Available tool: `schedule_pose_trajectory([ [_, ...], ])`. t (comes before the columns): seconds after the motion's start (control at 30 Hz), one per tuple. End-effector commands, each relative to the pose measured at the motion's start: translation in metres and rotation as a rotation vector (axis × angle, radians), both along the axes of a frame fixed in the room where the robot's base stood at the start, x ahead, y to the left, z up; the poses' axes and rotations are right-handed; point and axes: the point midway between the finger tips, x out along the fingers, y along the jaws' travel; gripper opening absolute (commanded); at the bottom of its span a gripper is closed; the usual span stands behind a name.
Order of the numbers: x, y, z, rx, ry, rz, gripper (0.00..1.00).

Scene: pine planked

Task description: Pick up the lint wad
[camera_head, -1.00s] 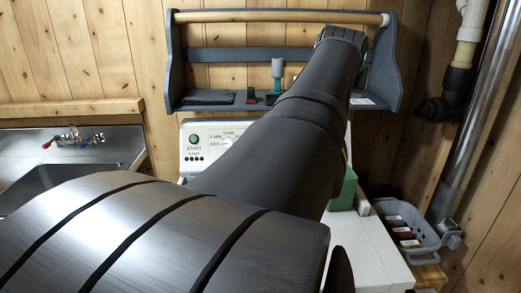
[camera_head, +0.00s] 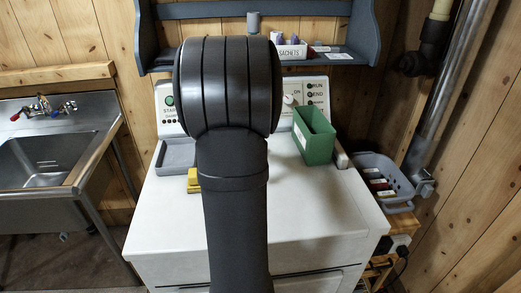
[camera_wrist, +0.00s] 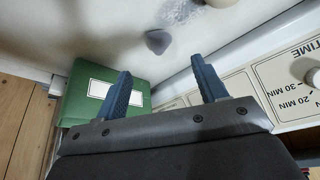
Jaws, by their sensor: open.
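My gripper (camera_wrist: 165,84) is open, with two dark blue fingers apart and nothing between them. In the wrist view a fuzzy, mottled blue-grey clump (camera_wrist: 178,10) on the white top, cut by the upper edge, looks most like the lint wad. A smoother dark grey lump (camera_wrist: 158,41) lies nearer, just beyond the fingertips in the picture and apart from them. I cannot tell for certain which is the lint wad. In the head view my arm hides the gripper and both lumps.
A green bin (camera_head: 315,136) with a white label stands on the right of the white machine top (camera_head: 310,215). A grey tray (camera_head: 176,156) and a yellow item (camera_head: 193,181) lie left. The control panel (camera_wrist: 285,85) and shelf (camera_head: 340,55) are behind. The front right is clear.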

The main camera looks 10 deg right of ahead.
Motion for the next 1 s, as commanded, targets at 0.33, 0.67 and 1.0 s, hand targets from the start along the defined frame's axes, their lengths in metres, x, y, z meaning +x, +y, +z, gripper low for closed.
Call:
schedule_pose_trajectory([
  [0.33, 0.018, -0.011, -0.050, 0.001, 0.001, 0.000, 0.65],
  [0.67, 0.026, -0.017, -0.077, 0.001, 0.002, 0.000, 0.65],
  [1.0, 0.035, -0.022, -0.101, 0.001, -0.002, 0.001, 0.65],
])
